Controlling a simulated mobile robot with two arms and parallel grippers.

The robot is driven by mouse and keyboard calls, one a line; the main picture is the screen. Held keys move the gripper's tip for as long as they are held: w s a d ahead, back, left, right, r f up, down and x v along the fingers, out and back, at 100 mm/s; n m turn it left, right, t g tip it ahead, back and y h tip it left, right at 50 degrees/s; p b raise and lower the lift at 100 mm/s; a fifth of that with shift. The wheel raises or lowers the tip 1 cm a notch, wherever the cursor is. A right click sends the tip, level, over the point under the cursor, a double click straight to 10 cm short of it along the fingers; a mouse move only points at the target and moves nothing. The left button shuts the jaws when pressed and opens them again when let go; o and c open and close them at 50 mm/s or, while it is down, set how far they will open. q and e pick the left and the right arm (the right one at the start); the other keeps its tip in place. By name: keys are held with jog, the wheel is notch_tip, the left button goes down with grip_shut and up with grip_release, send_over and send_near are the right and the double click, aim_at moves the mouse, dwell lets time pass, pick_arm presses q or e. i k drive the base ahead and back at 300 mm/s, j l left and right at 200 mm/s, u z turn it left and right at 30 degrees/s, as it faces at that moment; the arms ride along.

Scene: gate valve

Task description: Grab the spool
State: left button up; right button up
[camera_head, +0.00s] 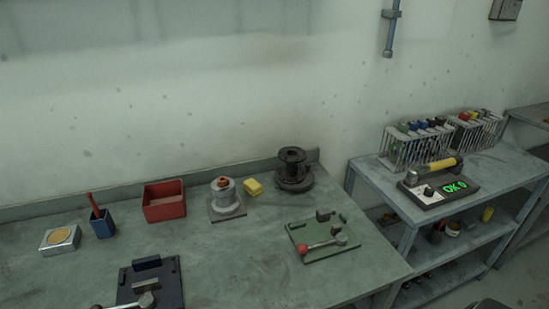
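A dark, spool-shaped piece (292,168) with a round top flange and a wider round base stands upright at the back right of the left table, near the wall. It looks like the spool. A grey, stepped cylinder (224,196) with an orange-red top stands on a square plate to its left; I cannot tell whether it is also a spool part. Neither of my grippers shows in the head view, and nothing is touching the dark piece.
A yellow block (253,187) lies between the two cylinders. A green fixture plate (325,238) with a red-knobbed lever is in front. A red bin (164,203), blue cup (103,225) and dark blue fixture (165,285) stand left.

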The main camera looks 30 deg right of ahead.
aim_at(292, 156)
jog(key=l+z, duration=0.15)
jog(key=l, duration=0.75)
jog(key=l+z, duration=0.15)
jog(key=l, duration=0.7)
jog(key=i+l+z, duration=0.15)
jog(key=l, duration=0.7)
jog(key=k+l, duration=0.05)
